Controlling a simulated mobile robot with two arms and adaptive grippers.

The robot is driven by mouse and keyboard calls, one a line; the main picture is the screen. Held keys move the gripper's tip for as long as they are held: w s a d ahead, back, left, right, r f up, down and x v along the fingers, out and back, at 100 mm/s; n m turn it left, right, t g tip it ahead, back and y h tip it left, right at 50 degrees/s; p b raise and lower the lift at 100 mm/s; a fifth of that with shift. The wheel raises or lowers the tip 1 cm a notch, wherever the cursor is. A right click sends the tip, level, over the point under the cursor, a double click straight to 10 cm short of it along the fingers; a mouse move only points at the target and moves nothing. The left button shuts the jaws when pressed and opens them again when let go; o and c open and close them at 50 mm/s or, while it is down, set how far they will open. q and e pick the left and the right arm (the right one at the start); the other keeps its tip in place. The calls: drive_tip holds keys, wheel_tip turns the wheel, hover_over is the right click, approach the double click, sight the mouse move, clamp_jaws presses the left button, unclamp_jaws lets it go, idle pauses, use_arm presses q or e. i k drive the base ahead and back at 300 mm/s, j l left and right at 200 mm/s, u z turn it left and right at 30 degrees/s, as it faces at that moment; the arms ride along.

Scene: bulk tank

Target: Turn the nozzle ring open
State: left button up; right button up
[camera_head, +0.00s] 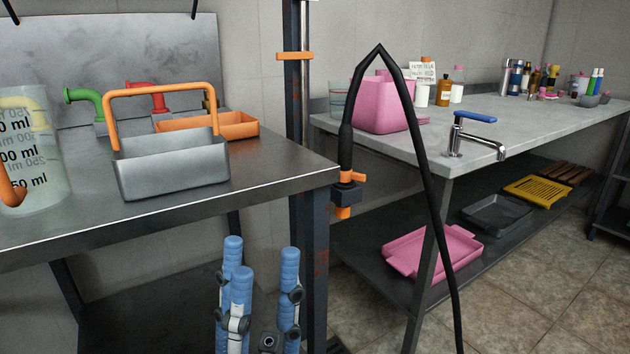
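A black hose (424,165) loops up and its thick dark end (346,140) hangs down beside the dark post. At the lower end is a nozzle with an orange collar and side tab (350,177), a dark block (345,194) and an orange tip (343,212). I cannot tell which orange part is the ring, or its turn setting. My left gripper (263,252) is at the bottom centre, blue fingers pointing up. Its fingers are spread apart with nothing visible between them. It is below and left of the nozzle, apart from it. My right gripper is not in view.
A steel table (270,175) at the left holds a grey tote with an orange handle (172,170) and a measuring jug (40,180). A post (317,250) stands near its corner. A grey counter (480,125) with a tap (473,135) is at the right.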

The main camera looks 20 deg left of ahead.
sight(345, 176)
drive_tip(key=i+l+u, duration=0.1)
drive_tip(key=u, duration=0.35)
drive_tip(key=i+l+u, duration=0.1)
drive_tip(key=u, duration=0.35)
drive_tip(key=l+u, duration=0.25)
drive_tip(key=u, duration=0.2)
drive_tip(key=i+l+u, duration=0.1)
drive_tip(key=u, duration=0.4)
drive_tip(key=l+u, duration=0.25)
drive_tip(key=u, duration=0.2)
drive_tip(key=l+u, duration=0.15)
drive_tip(key=l, duration=0.25)
drive_tip(key=k+l+u, duration=0.1)
drive_tip(key=l, duration=0.25)
drive_tip(key=k+l+u, duration=0.15)
drive_tip(key=l, duration=0.25)
drive_tip(key=k+l+u, duration=0.1)
drive_tip(key=l, duration=0.25)
drive_tip(key=k+l+u, duration=0.15)
drive_tip(key=l, duration=0.2)
drive_tip(key=k+l, duration=0.2)
drive_tip(key=l, duration=0.25)
